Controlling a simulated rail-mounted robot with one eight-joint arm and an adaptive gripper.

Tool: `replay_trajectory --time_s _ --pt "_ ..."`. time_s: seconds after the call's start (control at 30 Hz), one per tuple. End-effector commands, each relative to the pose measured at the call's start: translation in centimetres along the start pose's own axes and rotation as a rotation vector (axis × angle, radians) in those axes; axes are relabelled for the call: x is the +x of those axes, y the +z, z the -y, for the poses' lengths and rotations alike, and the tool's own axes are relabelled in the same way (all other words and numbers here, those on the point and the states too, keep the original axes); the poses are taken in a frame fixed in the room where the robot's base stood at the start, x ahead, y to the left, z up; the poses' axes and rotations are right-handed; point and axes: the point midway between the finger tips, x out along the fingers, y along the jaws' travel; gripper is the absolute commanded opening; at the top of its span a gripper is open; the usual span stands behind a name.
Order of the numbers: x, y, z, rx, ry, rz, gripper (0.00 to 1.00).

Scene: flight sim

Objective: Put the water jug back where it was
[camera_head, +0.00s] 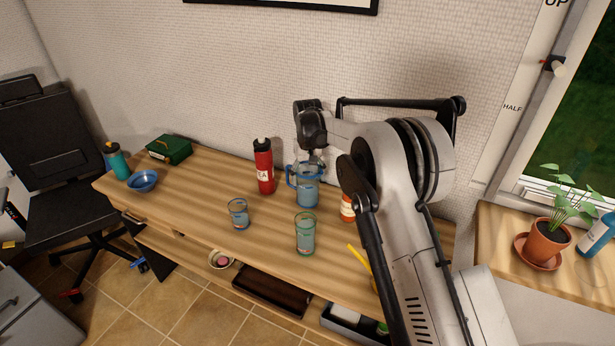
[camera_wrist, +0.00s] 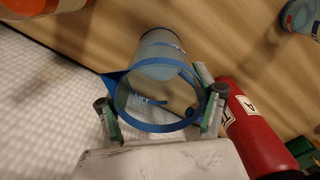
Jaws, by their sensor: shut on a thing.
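The water jug (camera_head: 306,194) is clear with a blue rim and blue handle. It is upright at the back of the wooden desk, right of a red bottle; I cannot tell whether its base touches the desk. My gripper (camera_head: 313,158) comes down on it from above and is shut on it near the rim. In the wrist view the jug (camera_wrist: 160,48) lies between the two fingers of my gripper (camera_wrist: 163,104), with its blue rim closest to the camera. My arm hides part of the desk to its right.
The red bottle (camera_head: 264,168) stands close left of the jug. Two glasses, one blue-rimmed (camera_head: 238,214) and one green-rimmed (camera_head: 305,236), stand in front. An orange-labelled container (camera_head: 347,208) is partly hidden right of it.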

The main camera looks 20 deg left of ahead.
Motion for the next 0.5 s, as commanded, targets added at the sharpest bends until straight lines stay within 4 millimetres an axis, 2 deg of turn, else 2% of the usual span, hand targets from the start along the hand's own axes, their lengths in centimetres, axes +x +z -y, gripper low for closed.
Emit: replay_trajectory --time_s 0.13,0.17,0.2,0.3,0.5 --pt "0.35 0.0 0.01 0.0 0.0 0.0 0.17" --pt "0.39 -0.01 0.01 0.0 0.0 0.0 0.67" --pt "0.31 0.0 0.01 0.0 0.0 0.0 0.72" --pt "0.27 0.0 0.01 0.0 0.0 0.0 0.86" --pt "0.26 0.0 0.01 0.0 0.0 0.0 0.87"
